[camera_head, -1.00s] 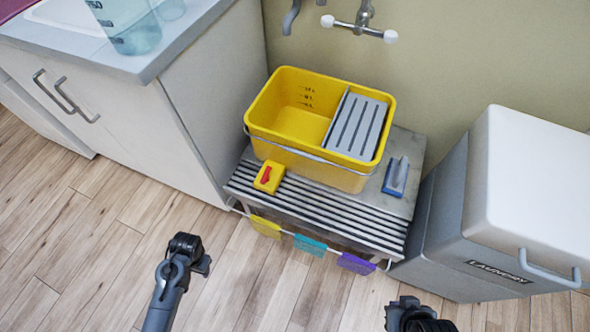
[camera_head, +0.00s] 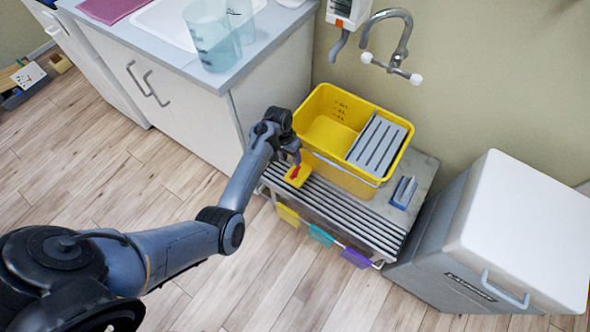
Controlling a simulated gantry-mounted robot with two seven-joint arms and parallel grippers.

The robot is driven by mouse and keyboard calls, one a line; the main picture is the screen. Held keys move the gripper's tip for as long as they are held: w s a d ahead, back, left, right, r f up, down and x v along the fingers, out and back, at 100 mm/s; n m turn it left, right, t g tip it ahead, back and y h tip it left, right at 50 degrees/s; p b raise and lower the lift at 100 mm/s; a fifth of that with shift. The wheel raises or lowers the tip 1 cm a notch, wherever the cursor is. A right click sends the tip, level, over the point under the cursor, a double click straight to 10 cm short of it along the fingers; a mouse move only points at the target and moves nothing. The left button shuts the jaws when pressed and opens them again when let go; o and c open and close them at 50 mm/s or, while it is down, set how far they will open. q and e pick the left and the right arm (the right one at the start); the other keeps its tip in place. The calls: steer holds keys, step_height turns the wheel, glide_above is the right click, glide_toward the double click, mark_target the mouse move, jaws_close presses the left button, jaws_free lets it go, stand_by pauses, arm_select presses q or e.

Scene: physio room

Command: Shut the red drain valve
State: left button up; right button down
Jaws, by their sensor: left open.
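The red drain valve (camera_head: 294,174) is a small red lever on a yellow block (camera_head: 291,182) at the front left foot of the yellow bucket (camera_head: 338,167). The bucket stands on a slatted metal rack. My left gripper (camera_head: 297,157) is open just above the valve, its fingers pointing down towards it. It partly covers the lever's upper side, and I cannot tell whether it touches. My right gripper is out of view.
A grey slotted wringer (camera_head: 379,144) sits in the bucket, with a blue-and-grey brush (camera_head: 403,192) to its right. A counter with clear jugs (camera_head: 211,36) stands left, a laundry bin (camera_head: 520,226) right. Coloured cloths (camera_head: 321,235) hang on the rack front.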

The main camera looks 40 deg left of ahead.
mark_target(295, 171)
arm_select(q)
steer(key=f+b, duration=0.1)
steer(key=f, duration=0.1)
steer(key=d+f+b, duration=0.1)
steer(key=f, duration=0.2)
steer(key=f+b, duration=0.2)
steer(key=f, duration=0.1)
steer(key=shift+w+d+f, duration=0.15)
steer(key=shift+d, duration=0.05)
steer(key=shift+c, duration=0.3)
jaws_close()
